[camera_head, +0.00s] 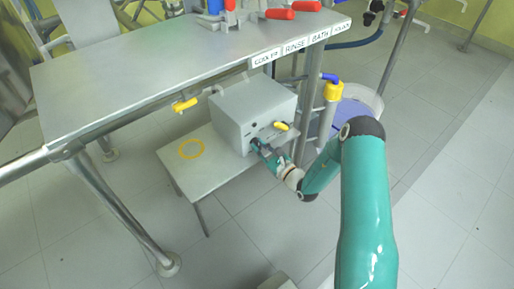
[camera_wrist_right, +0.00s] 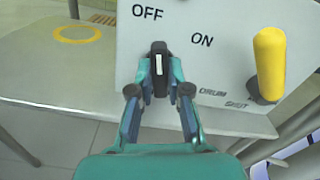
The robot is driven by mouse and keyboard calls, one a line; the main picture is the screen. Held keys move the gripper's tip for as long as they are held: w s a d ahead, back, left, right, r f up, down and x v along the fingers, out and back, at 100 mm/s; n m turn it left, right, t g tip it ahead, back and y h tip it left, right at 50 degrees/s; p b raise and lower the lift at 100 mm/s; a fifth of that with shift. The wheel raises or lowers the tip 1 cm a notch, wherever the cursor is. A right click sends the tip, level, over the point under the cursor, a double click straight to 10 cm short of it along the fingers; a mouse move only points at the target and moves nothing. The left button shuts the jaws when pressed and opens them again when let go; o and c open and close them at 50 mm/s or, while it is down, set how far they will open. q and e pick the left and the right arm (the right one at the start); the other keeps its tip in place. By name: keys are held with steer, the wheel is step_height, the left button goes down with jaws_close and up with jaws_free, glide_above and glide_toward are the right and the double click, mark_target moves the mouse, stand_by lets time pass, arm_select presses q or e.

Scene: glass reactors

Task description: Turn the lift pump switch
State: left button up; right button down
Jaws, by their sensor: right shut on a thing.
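The grey pump box (camera_head: 250,108) stands on a low side table under the large bench. In the right wrist view its front panel (camera_wrist_right: 215,65) carries the words OFF, ON, DRUM and SHUT. The black switch (camera_wrist_right: 158,66) has a white line that stands about upright, below and between OFF and ON. My right gripper (camera_wrist_right: 160,90) has its fingers on both sides of the switch and is shut on it. In the head view my right gripper (camera_head: 257,146) is at the box front and hides the switch. My left gripper is not in view.
A yellow handle (camera_wrist_right: 269,65) sticks out right of the switch, close to my right gripper. The low table (camera_head: 205,175) bears a yellow ring (camera_head: 191,149). The bench top (camera_head: 130,75) overhangs the box. A pipe with a yellow collar (camera_head: 333,91) stands at the right.

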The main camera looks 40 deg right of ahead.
steer(key=m+p, duration=0.1)
steer(key=m, duration=0.1)
steer(key=shift+w+a+r+m+p, duration=0.15)
steer(key=shift+r+m+p, duration=0.1)
steer(key=shift+m+p, duration=0.15)
steer(key=m+p, duration=0.1)
steer(key=m, duration=0.1)
steer(key=shift+m, duration=0.4)
steer(key=m+p, duration=0.2)
steer(key=m, duration=0.3)
steer(key=c, duration=1.1)
jaws_free()
steer(key=shift+w, duration=0.1)
steer(key=shift+f, duration=0.1)
steer(key=shift+s+f, duration=0.1)
steer(key=shift+s, duration=0.1)
